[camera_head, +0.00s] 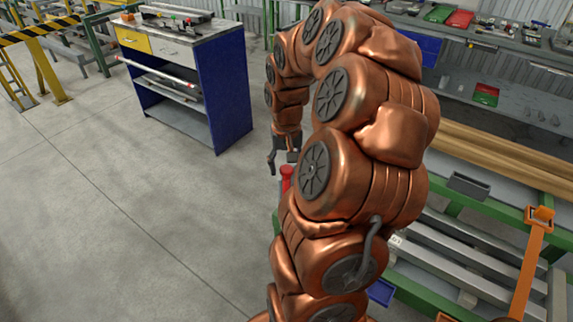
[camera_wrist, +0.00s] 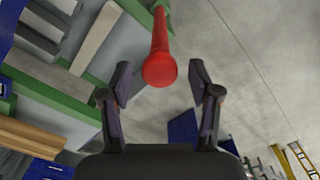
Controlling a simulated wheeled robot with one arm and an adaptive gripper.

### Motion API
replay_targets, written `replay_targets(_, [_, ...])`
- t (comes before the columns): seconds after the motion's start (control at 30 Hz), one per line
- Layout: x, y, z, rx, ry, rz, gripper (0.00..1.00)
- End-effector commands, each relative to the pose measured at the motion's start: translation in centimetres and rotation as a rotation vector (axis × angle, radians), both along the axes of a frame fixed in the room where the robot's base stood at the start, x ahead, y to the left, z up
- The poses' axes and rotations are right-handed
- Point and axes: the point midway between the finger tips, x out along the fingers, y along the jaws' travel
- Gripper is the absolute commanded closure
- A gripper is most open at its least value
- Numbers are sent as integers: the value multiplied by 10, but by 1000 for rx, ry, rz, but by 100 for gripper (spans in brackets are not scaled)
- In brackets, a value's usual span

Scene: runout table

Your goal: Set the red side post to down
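The red side post (camera_head: 286,178) stands upright at the near edge of the green-framed runout table (camera_head: 480,208), partly hidden behind my copper arm. In the wrist view the red post (camera_wrist: 160,45) runs from the top edge down to its rounded red end. My gripper (camera_head: 281,165) is just above the post in the head view. In the wrist view my gripper (camera_wrist: 161,76) is open and empty. The post's end appears centred in the gap between the fingertips, with clear space on both sides; I cannot tell its exact depth.
An orange post (camera_head: 531,255) stands on the table at the right, near long wooden beams (camera_head: 505,150) and metal bars. A blue workbench (camera_head: 222,85) stands at the back left. A yellow railing (camera_head: 45,60) is farther left. The floor at the left is clear.

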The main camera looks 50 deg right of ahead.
Motion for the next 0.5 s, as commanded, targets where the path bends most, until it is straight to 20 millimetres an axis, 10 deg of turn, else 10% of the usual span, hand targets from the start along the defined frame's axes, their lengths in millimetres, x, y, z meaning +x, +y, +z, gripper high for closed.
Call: replay_targets(0.5, [0,0,0,0,0,0,94])
